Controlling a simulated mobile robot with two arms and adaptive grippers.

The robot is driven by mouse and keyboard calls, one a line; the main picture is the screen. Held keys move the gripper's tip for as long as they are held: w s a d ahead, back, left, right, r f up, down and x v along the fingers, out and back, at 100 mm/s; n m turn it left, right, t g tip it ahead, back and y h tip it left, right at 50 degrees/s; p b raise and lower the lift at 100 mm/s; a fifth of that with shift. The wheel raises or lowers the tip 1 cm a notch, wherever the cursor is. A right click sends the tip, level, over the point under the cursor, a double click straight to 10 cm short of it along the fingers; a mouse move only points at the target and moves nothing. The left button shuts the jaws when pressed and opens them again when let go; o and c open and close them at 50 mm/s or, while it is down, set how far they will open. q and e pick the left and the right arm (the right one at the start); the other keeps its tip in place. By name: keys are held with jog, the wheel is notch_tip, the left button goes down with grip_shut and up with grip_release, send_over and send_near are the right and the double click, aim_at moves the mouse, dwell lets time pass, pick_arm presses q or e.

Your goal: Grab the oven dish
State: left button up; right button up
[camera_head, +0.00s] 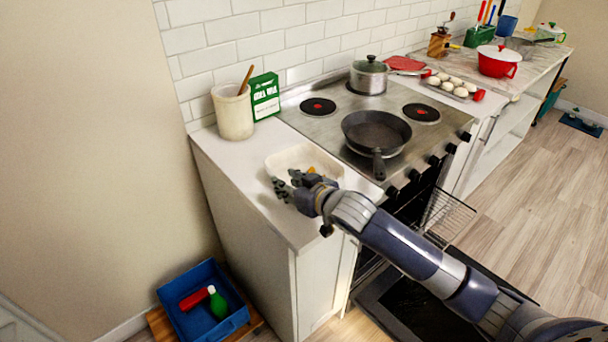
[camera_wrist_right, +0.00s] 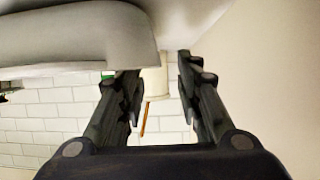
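The oven dish (camera_head: 290,158) is a whitish, shallow dish on the white counter to the left of the stove. My right gripper (camera_head: 285,184) is at its near left side, and the hand covers the dish's near part. In the right wrist view, the dish (camera_wrist_right: 75,35) fills the upper left as a large pale rounded rim. There my right gripper (camera_wrist_right: 157,68) shows two dark fingers spread apart with nothing clearly between them. I cannot tell whether a finger touches the dish. A small orange thing shows in or behind the dish, partly hidden. My left gripper is not in view.
A cream crock (camera_head: 233,112) and a green box (camera_head: 264,96) stand behind the dish. A black pan (camera_head: 376,131) and a lidded pot (camera_head: 368,77) stand on the stove. The oven door (camera_head: 420,310) is open below my arm. A blue bin (camera_head: 192,279) is on the floor.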

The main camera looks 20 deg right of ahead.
jog(key=shift+w+a+f, duration=0.1)
jog(key=shift+w+a, duration=0.05)
jog(key=shift+w, duration=0.45)
jog(key=shift+p+x, duration=0.6)
jog(key=shift+x, duration=1.35)
jog(key=shift+c, duration=0.2)
grip_shut()
jog(key=shift+s+f, duration=0.1)
jog(key=shift+r, duration=0.25)
jog(key=shift+f, duration=0.15)
